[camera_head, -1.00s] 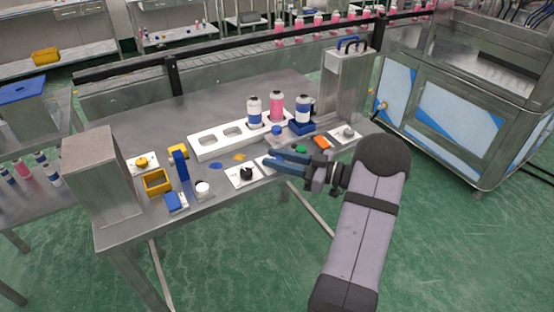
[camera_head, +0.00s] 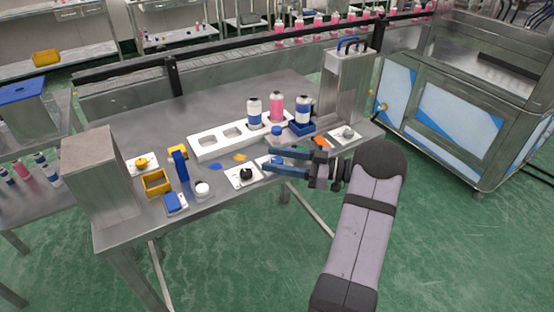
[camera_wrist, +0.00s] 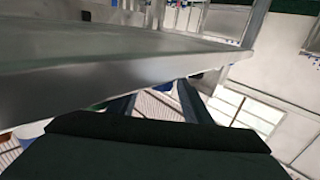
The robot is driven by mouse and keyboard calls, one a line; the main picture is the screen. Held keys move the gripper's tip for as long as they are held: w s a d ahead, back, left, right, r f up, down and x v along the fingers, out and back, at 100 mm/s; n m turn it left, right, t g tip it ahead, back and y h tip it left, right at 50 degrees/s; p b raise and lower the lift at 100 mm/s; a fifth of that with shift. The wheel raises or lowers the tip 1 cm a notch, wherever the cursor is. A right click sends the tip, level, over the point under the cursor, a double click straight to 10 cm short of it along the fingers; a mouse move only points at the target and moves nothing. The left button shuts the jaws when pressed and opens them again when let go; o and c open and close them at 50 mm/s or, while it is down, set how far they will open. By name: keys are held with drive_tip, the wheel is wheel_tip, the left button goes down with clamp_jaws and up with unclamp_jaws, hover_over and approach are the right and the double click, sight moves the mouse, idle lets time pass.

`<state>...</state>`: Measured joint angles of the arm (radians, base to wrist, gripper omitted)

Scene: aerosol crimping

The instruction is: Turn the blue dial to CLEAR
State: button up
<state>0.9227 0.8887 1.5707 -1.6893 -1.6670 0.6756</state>
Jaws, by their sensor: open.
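My gripper (camera_head: 267,159) is open at the front edge of the steel table, with its two fingers pointing left and spread apart. A blue dial (camera_head: 277,160) on a white plate shows between the fingers, partly hidden by them. I cannot tell whether the fingers touch it, and its setting and any CLEAR label are too small to read. In the wrist view, the two dark fingers (camera_wrist: 155,102) lie below the table's edge (camera_wrist: 110,85) in the picture, and the dial does not show.
A black dial (camera_head: 246,174) on a white plate sits left of my gripper. Behind stands a white rack (camera_head: 208,150) with bottles. A grey dial (camera_head: 347,132) and an orange piece (camera_head: 321,141) lie to the right. A yellow bin (camera_head: 156,183) is at the left.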

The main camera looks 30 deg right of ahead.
drive_tip(key=shift+b+v, duration=0.75)
drive_tip(key=shift+v, duration=2.95)
